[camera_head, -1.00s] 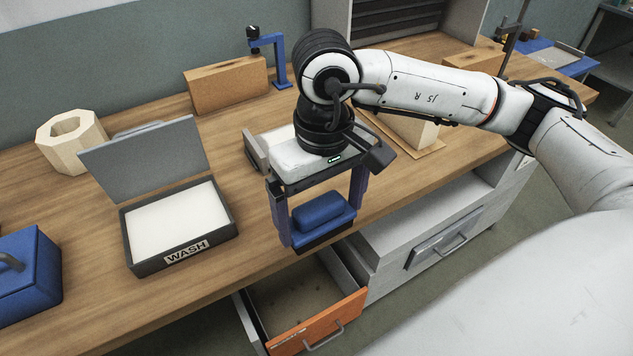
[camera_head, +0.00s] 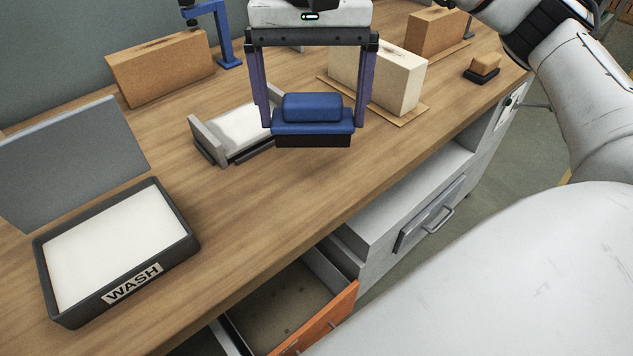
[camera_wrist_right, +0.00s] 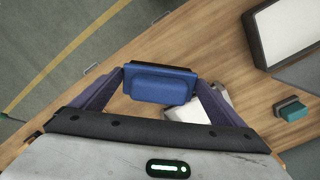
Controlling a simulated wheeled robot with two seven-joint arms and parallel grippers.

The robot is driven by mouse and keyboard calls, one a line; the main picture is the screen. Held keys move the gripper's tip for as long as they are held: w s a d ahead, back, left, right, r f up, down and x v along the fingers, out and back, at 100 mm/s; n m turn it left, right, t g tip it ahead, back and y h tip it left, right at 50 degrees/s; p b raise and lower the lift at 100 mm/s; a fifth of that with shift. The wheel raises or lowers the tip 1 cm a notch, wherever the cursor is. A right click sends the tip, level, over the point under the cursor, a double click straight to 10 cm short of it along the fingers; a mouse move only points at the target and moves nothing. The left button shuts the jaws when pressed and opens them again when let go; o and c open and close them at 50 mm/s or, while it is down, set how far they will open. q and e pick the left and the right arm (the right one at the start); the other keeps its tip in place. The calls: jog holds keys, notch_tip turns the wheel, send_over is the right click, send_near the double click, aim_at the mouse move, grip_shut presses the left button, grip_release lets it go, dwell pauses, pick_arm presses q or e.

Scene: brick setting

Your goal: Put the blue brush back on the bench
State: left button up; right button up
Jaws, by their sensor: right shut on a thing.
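The blue brush (camera_head: 312,112) has a blue body and a dark underside. My right gripper (camera_head: 312,125) is shut on it, with one finger at each end. In the head view the brush hangs level in front of the wooden bench (camera_head: 250,215), seemingly above its top; the exact height is hard to tell. The right wrist view also shows the brush (camera_wrist_right: 160,84) between the fingers. My left gripper is in neither view.
The open WASH box (camera_head: 190,235) is at left. Pale and brown blocks (camera_head: 402,82) stand behind at right. An orange-fronted drawer (camera_head: 335,320) is open below. Bare bench lies between box and brush.

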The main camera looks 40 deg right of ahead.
jog(key=shift+w+d+m, duration=0.1)
jog(key=shift+d+m, duration=0.1)
jog(key=shift+m, duration=0.2)
notch_tip(320, 180, down, 9)
jog(key=shift+f, duration=0.15)
jog(key=shift+b, duration=0.3)
jog(key=shift+f, duration=0.2)
jog(key=o, duration=0.8)
jog(key=shift+r, duration=0.15)
notch_tip(320, 180, up, 12)
jog(key=shift+r+p, duration=0.1)
jog(key=shift+p, duration=0.35)
